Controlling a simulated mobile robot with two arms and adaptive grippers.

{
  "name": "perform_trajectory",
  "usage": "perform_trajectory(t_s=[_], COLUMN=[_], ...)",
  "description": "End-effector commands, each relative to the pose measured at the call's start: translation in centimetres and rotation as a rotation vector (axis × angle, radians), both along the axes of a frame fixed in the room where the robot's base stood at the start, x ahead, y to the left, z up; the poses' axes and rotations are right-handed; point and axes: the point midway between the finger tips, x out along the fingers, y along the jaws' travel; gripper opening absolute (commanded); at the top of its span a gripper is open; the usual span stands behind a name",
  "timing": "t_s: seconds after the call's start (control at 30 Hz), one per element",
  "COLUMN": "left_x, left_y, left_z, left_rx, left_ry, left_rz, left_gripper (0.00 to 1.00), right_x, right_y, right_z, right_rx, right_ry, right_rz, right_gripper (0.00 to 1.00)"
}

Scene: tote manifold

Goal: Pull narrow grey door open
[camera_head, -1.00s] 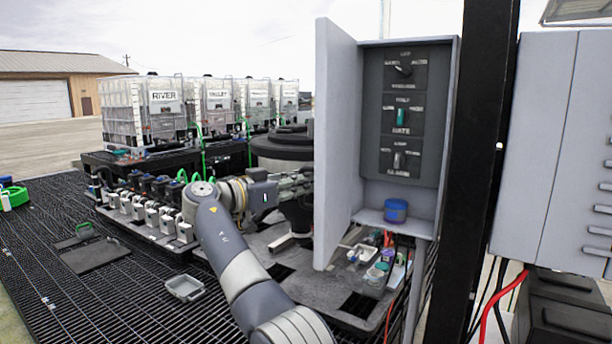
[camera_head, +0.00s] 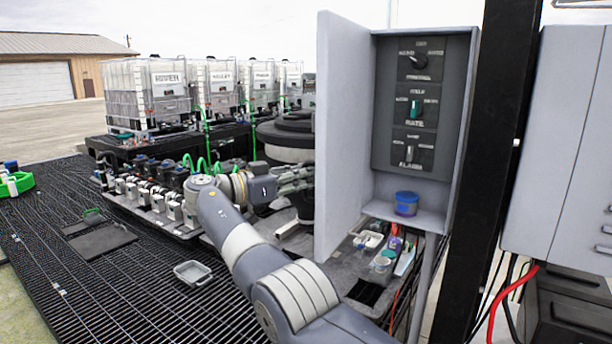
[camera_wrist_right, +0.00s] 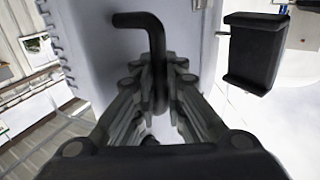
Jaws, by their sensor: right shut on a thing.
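The narrow grey door (camera_head: 340,140) stands swung out from the left side of the grey control cabinet (camera_head: 455,130), so the inside is visible. My right arm comes up from the bottom, and my right gripper (camera_head: 297,178) is at the door's outer side, its tips partly hidden behind the door's edge. In the right wrist view, my right gripper (camera_wrist_right: 158,90) is shut on a black bent handle (camera_wrist_right: 154,42) on the grey door panel (camera_wrist_right: 95,60). My left gripper is out of view.
Inside the cabinet are a panel with three switches (camera_head: 414,105) and a blue tub (camera_head: 406,203) on the bottom ledge. A dark post (camera_head: 500,150) and another grey cabinet (camera_head: 560,140) stand to the right. Tanks and a valve row are behind on the left.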

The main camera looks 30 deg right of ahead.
Motion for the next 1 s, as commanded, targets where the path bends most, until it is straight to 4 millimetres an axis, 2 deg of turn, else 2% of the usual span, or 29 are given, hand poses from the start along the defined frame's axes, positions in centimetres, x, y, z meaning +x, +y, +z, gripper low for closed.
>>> perform_trajectory(t_s=[0.27,0.3,0.37,0.4,1.0], left_x=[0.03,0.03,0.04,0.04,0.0], left_y=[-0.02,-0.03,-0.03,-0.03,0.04], left_z=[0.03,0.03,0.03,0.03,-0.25], left_rx=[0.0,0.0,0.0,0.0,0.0], left_ry=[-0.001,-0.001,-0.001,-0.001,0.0], left_rz=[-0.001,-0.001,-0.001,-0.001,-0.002], left_gripper=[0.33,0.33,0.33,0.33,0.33], right_x=[0.01,0.01,0.01,0.0,0.0], right_y=[-0.01,-0.01,-0.01,-0.01,-0.06], right_z=[0.43,0.44,0.43,0.41,0.04], right_rx=[-0.006,-0.006,-0.006,-0.006,-0.002], right_ry=[-0.001,-0.001,-0.001,-0.002,-0.002], right_rz=[0.001,0.001,0.001,0.001,0.004], right_gripper=[0.0,0.14,0.28,0.31,0.31])
